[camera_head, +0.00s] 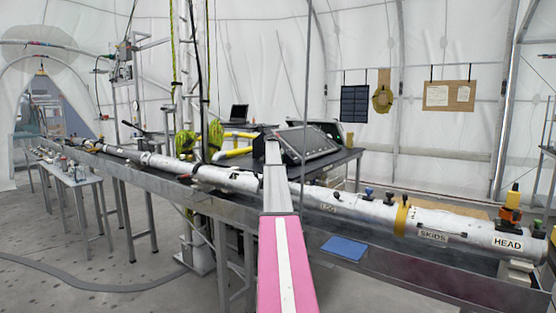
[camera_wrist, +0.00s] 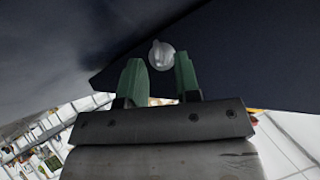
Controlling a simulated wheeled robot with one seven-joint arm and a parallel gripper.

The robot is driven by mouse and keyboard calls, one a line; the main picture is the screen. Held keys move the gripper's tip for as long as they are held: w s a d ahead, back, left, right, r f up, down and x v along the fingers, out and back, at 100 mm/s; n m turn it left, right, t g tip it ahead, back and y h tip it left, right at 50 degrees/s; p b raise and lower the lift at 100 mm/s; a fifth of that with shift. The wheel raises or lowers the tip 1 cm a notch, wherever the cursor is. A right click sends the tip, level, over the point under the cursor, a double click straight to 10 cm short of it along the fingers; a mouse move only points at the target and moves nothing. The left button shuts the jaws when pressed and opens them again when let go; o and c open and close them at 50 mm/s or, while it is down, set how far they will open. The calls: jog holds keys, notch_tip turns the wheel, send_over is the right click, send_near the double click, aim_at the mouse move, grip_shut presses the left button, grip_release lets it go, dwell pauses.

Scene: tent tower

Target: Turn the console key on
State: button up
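The console (camera_head: 306,143) is a grey slanted panel box on the dark table, just right of the end of my arm in the head view. In the wrist view a dark panel surface (camera_wrist: 235,50) fills the top, and a small pale round key or knob (camera_wrist: 161,53) with a raised ridge stands out from it. My gripper (camera_wrist: 159,66) has two green fingers spread apart, one on each side of the key. Gaps show on both sides, and I see no contact. How far the fingertips are from the panel is hard to tell. My gripper is not clearly visible in the head view.
A long white tube (camera_head: 350,205) lies along a metal trough in front of the table. A laptop (camera_head: 238,114) and yellow pipes (camera_head: 238,151) are left of the console. A side table (camera_head: 75,174) stands far left.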

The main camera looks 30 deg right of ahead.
jog(key=v, duration=0.9)
jog(key=shift+s+a+r, duration=0.15)
jog(key=shift+s+r, duration=0.05)
jog(key=shift+s, duration=0.05)
